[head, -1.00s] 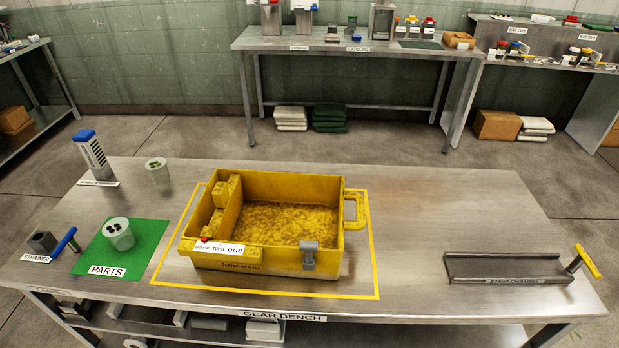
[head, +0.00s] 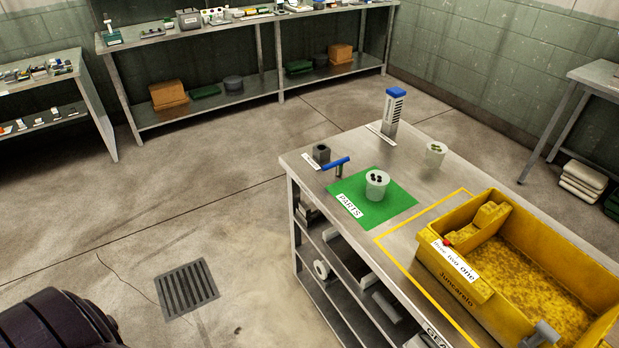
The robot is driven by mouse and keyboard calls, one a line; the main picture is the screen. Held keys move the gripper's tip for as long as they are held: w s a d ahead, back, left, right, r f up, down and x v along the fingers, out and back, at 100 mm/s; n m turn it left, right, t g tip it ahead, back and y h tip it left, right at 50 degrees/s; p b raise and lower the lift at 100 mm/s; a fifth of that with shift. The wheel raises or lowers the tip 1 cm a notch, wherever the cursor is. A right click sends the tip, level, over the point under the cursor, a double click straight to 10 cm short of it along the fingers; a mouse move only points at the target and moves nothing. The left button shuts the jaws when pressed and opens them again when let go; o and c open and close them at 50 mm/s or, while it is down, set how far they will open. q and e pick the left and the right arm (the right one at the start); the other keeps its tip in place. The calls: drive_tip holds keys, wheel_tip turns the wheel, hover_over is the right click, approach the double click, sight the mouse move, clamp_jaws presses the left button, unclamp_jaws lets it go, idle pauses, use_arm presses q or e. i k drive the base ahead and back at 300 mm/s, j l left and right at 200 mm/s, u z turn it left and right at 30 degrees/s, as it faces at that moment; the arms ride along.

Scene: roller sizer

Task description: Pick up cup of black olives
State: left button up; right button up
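A pale cup with several black pieces on top (head: 377,185), which look like black olives, stands upright on the green PARTS mat (head: 398,206) on the metal bench. A second pale cup (head: 435,154) with dark greenish pieces stands behind it, to the right, on bare metal. Neither of my grippers shows in the head view. A dark rounded part at the lower left appears to be mine.
A yellow tray (head: 468,297) sits right of the mat. A blue-handled tool (head: 337,164), a dark square block (head: 321,153) and a blue-topped tower (head: 394,108) stand near the cups. The floor left of the bench is clear, with a drain grate (head: 186,289).

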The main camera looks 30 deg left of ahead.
sight(377, 181)
drive_tip(key=u, duration=0.45)
drive_tip(key=z, duration=0.25)
drive_tip(key=i+j+z, duration=0.15)
drive_tip(key=j+z, duration=0.3)
drive_tip(key=i+j+z, duration=0.1)
drive_tip(key=j+z, duration=0.35)
drive_tip(key=l, duration=0.1)
